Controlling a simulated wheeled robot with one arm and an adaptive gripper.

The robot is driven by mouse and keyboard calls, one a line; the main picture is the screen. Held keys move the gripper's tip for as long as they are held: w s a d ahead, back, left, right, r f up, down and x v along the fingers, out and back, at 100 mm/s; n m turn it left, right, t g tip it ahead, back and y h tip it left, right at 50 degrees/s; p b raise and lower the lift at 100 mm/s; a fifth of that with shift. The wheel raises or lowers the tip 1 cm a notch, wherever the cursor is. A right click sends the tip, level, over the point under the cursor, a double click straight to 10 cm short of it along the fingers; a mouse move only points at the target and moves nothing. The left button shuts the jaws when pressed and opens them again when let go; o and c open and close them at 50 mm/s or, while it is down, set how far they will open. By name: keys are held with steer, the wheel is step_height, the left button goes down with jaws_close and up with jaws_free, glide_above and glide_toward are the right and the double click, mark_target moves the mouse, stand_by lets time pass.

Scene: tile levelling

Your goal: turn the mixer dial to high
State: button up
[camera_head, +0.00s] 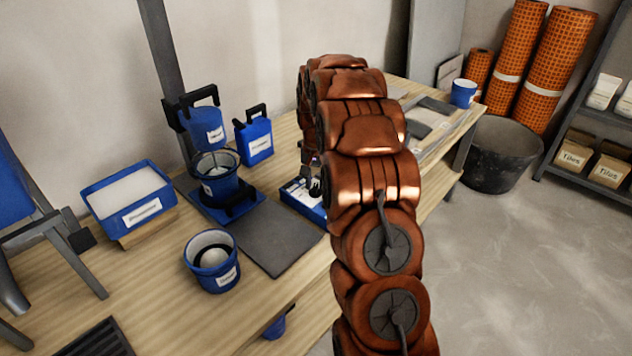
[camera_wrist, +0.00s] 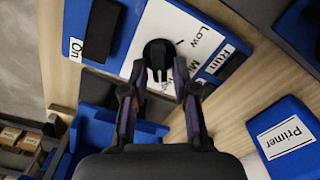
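The mixer dial (camera_wrist: 158,56) is a black round knob with a raised grip, on a white panel (camera_wrist: 185,22) with "Low" and a partly covered label starting with "M". The dial's setting is unclear. In the head view, my gripper (camera_head: 313,182) is over the blue control box (camera_head: 312,212), and my arm hides part of it.
A black "On" switch (camera_wrist: 100,30) and a "Run" label (camera_wrist: 220,60) flank the dial. A blue Primer jug (camera_head: 254,138) stands behind on the bench. A blue tray (camera_head: 130,200) and another bucket (camera_head: 212,262) are at left. A dark slab (camera_head: 270,238) lies in front.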

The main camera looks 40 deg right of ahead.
mark_target(315, 184)
steer(key=shift+o, duration=0.6)
steer(key=shift+r, duration=0.1)
step_height(315, 184, up, 12)
stand_by(0.5)
